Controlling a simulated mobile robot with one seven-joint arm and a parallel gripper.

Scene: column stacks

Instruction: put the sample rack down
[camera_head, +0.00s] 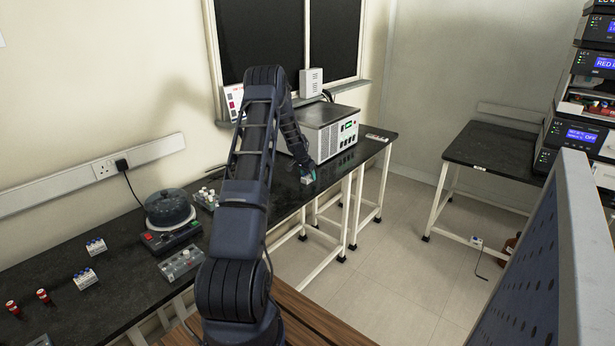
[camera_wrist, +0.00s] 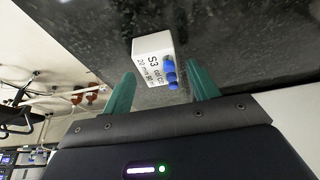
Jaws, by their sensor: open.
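The sample rack (camera_wrist: 151,46) is a small white block marked S3 with blue-capped vials in it. In the wrist view it rests on the dark speckled bench top, just beyond and partly between my fingertips. My gripper (camera_wrist: 160,84) is open, with one teal finger on each side of the rack and a visible gap at both sides. In the head view my gripper (camera_head: 309,166) is low over the bench in front of the grey instrument box, and the rack (camera_head: 307,180) is a small pale shape just below it.
The grey instrument box (camera_head: 322,133) stands close behind my gripper. On the left of the black bench (camera_head: 130,240) are a round dark-lidded device (camera_head: 170,208), small white racks (camera_head: 86,278) and red-capped vials (camera_head: 43,295). Another black table (camera_head: 490,148) stands at the right.

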